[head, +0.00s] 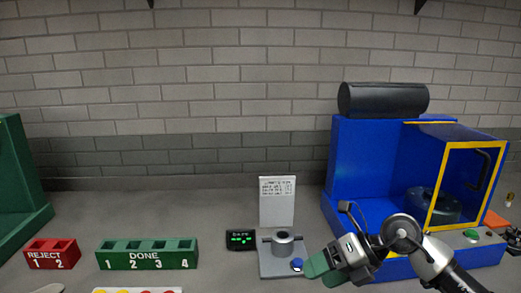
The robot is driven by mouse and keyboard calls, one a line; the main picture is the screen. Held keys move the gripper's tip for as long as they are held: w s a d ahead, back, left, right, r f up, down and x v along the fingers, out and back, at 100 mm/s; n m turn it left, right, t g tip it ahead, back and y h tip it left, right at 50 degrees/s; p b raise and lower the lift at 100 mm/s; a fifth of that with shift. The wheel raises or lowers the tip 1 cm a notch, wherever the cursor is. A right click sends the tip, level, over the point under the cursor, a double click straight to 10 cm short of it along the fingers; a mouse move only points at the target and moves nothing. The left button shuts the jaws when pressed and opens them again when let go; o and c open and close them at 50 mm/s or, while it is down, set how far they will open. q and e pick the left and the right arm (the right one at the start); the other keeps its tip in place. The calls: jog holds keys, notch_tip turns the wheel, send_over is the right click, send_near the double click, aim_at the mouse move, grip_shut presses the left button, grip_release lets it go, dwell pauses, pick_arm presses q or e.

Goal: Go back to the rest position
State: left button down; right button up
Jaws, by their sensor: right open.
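My right gripper (320,268) comes in from the lower right on a grey and black arm. Its green fingertip part points left and is open, with nothing seen between the fingers. It is just right of a grey stand (275,265) that bears a metal cylinder (283,241) and has a blue knob (297,264) at its front right. Whether the gripper touches the stand cannot be told. My left gripper does not show.
A blue machine (358,165) with a yellow-framed door (447,190) stands behind my right arm. A small black display (240,240) and a white sign (277,200) are near the stand. A red REJECT rack (52,254) and green DONE rack (147,254) stand left.

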jog(key=s+a+r+m+t+y, duration=0.3)
jog(key=a+r+m+t+y, duration=0.1)
jog(key=a+y, duration=0.4)
jog(key=w+d+f+m+t+h, duration=0.1)
jog(key=d+m+t+h, duration=0.35)
jog(key=m+t, duration=0.45)
jog(key=w+d+f+m+t+h, duration=0.1)
jog(key=d+m+t+h, duration=0.5)
jog(key=m, duration=0.6)
jog(key=s+d+f+m+g+h, duration=0.2)
jog(key=s+f+m+h, duration=0.15)
jog(key=f+m, duration=0.2)
jog(key=s+d+f+m+g+h, duration=0.2)
jog(key=f+m+h, duration=0.2)
jog(key=f, duration=0.2)
jog(key=s+d+f+m+g, duration=0.1)
jog(key=s+f+m+g, duration=0.1)
jog(key=s+f+g, duration=0.6)
jog(key=s+d+f+m+g, duration=0.15)
jog(key=s+f+g, duration=0.3)
jog(key=s, duration=0.75)
notch_tip(320, 180, down, 28)
jog(key=s+g, duration=0.1)
jog(key=s+d+f+g, duration=0.1)
jog(key=s+d+f, duration=0.1)
jog(key=s+f, duration=1.2)
jog(key=shift+s, duration=0.75)
